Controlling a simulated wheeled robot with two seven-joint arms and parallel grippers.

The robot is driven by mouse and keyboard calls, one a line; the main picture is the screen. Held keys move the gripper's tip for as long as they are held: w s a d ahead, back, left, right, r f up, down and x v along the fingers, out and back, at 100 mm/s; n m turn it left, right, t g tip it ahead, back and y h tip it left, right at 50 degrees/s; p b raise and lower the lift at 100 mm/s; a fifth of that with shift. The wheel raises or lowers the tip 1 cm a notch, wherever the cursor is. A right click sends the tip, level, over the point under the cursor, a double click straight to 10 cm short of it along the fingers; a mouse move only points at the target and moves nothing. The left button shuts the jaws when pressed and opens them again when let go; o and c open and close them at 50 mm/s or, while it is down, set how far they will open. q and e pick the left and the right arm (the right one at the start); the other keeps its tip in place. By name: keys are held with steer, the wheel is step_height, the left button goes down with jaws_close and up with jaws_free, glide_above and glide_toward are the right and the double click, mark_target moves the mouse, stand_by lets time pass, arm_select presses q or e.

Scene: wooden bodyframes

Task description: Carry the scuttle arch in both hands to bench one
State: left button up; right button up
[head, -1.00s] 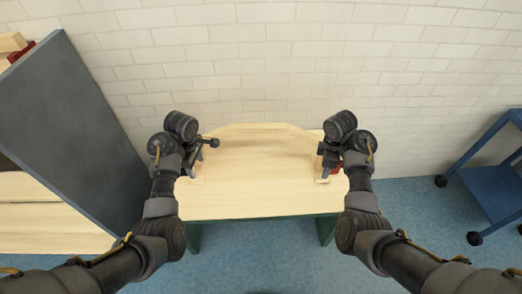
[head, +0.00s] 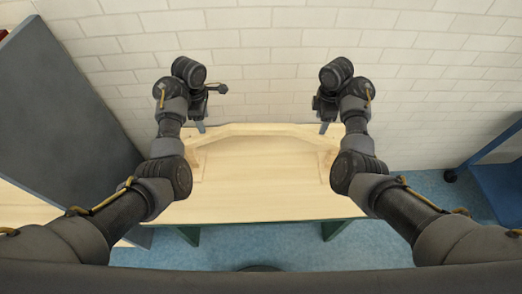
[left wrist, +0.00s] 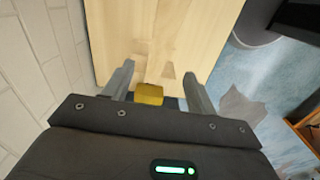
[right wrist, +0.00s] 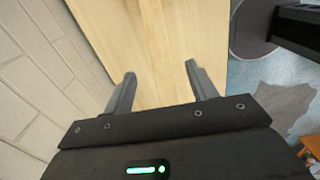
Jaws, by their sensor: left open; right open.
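The scuttle arch (head: 265,130) is a pale wooden frame with a long top beam and sloped ends. It stands on a pale wooden bench (head: 260,205) against the wall. My left gripper (head: 201,127) is open at the far side of the arch's left end. My right gripper (head: 324,128) is open at the far side of its right end. In the left wrist view a yellow block (left wrist: 149,94) shows between the open fingers; I cannot tell what it belongs to. In the right wrist view the open fingers (right wrist: 160,75) have only pale wood beyond them. Neither gripper visibly holds the arch.
A tall grey panel (head: 70,125) stands left of the bench, with another wooden surface (head: 30,215) beyond it. A blue trolley (head: 498,185) is at the right edge. The white brick wall (head: 265,60) is close behind the bench. Blue floor shows in front.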

mark_target(208, 134)
arm_select(q)
steer(key=shift+d+f, duration=0.15)
steer(key=shift+f, duration=0.05)
arm_select(e)
steer(key=shift+d+f, duration=0.1)
steer(key=shift+f, duration=0.1)
arm_select(q)
step_height(208, 134, down, 11)
steer(key=shift+w+r, duration=0.1)
steer(key=shift+r, duration=0.1)
arm_select(e)
step_height(208, 134, down, 11)
steer(key=shift+r, duration=0.2)
arm_select(q)
steer(key=shift+c, duration=0.3)
arm_select(e)
steer(key=shift+c, duration=0.3)
arm_select(q)
steer(key=c, duration=1.2)
arm_select(e)
steer(key=c, duration=1.2)
arm_select(q)
steer(key=shift+r, duration=0.1)
arm_select(e)
steer(key=shift+w+r, duration=0.1)
